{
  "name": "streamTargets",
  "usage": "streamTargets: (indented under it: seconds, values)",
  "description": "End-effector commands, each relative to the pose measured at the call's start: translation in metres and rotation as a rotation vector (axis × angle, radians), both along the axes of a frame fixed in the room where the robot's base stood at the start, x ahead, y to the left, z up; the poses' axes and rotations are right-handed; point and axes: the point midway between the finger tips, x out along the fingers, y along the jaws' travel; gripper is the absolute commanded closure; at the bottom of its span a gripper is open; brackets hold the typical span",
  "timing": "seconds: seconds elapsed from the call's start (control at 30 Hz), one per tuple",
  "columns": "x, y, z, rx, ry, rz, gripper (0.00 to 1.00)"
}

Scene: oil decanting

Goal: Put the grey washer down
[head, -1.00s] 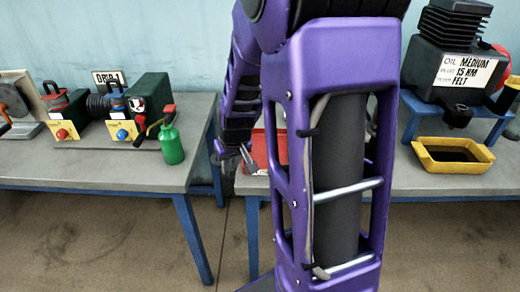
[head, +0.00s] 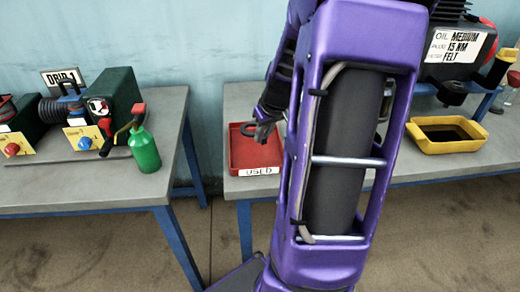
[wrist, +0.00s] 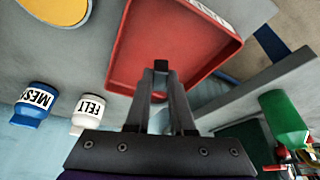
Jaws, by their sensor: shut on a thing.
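My gripper (head: 264,130) hangs over the red tray (head: 236,153) marked USED, on the bench right of the gap. In the wrist view my gripper (wrist: 160,88) is shut, with a small dark piece at its fingertips, which I take to be the grey washer (wrist: 160,66) seen nearly edge-on. Its ring shape is not clear there. The red tray (wrist: 190,40) lies beyond the fingertips in that view, and its visible floor looks empty. I cannot tell how high the washer is above the tray floor.
A green oil can (head: 145,152) stands on the left bench. A yellow tray (head: 420,135) with dark contents sits to the right. In the wrist view a white FELT bottle (wrist: 88,112) and a blue bottle (wrist: 36,106) stand near the tray. My arm hides part of the right bench.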

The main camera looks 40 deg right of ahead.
Motion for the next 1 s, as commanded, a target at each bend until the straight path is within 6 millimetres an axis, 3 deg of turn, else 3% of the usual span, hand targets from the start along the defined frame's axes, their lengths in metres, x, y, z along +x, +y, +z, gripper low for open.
streamTargets:
  seconds: [0.43, 0.8, 0.83, 1.0]
  values:
    - [0.0, 0.0, -0.052, 0.001, 0.001, -0.001, 1.0]
    - [0.0, 0.0, -0.056, 0.0, 0.0, -0.001, 1.0]
    - [0.0, 0.0, -0.056, 0.0, 0.0, -0.001, 0.77]
    - [0.0, 0.0, -0.055, -0.001, -0.001, -0.001, 0.49]
